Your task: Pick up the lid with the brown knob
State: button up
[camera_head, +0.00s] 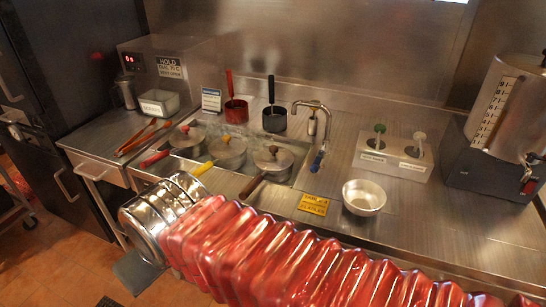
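Three covered pans sit side by side in the recessed well of the steel counter. The right pan, with a brown handle (252,187), has a grey metal lid (283,161) with a small dark brown knob (273,150). The knob colours are hard to tell apart at this size. My red-sleeved arm crosses the foreground, its chrome end left of the pans.
A faucet (316,128) rises behind the right pan. Red (236,112) and black (274,120) ladle pots stand behind. Orange-red tongs (140,137) lie left. A pump holder and urn stand right.

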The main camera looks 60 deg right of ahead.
aim_at(273, 158)
jog(key=i, duration=0.95)
jog(key=u, duration=0.05)
